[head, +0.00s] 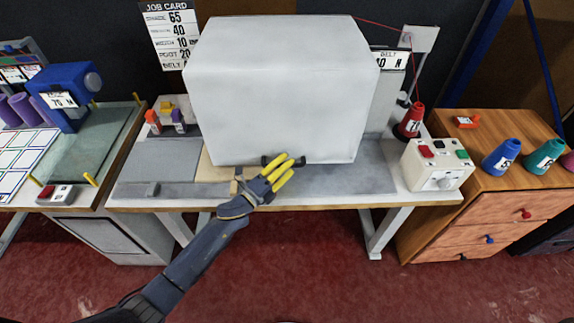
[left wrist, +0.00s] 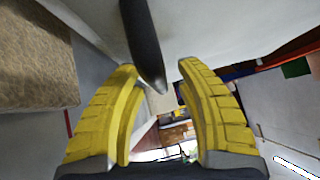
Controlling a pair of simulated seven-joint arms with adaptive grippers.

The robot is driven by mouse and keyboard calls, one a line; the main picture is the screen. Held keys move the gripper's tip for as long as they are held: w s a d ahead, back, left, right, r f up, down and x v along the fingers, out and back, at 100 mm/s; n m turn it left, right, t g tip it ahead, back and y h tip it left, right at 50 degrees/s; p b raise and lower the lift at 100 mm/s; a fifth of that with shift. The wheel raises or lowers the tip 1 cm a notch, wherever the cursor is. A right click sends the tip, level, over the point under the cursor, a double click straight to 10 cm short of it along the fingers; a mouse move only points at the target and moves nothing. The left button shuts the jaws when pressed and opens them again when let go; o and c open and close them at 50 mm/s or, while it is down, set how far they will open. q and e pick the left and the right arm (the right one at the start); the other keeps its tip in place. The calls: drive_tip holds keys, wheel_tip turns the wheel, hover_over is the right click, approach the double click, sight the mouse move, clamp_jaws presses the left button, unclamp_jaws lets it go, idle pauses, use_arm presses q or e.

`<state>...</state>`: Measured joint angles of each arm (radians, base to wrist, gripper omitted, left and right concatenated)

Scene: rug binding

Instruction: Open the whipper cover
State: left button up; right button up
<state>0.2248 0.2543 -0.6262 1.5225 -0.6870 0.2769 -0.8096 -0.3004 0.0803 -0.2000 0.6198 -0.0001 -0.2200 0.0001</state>
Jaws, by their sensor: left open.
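The whipper cover (head: 275,95) is a large pale grey box, shut down over the machine on the middle bench. Its dark bar handle (head: 300,161) runs along the lower front edge. My left gripper (head: 289,165) is at this handle, with its yellow fingers open. In the left wrist view the dark handle (left wrist: 143,45) reaches in between the two open fingers of the left gripper (left wrist: 157,70); I cannot tell whether they touch it. Part of the handle is hidden behind the fingers in the head view. My right gripper is not in view.
A control box (head: 438,165) with red and green buttons and a red thread cone (head: 410,121) stand right of the cover. A thread guide post (head: 416,42) rises behind. Orange and purple clips (head: 153,121) lie left. A wooden drawer cabinet (head: 490,208) stands at right.

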use_arm(q)
drive_tip(key=shift+c, duration=0.2)
clamp_jaws()
idle(0.6)
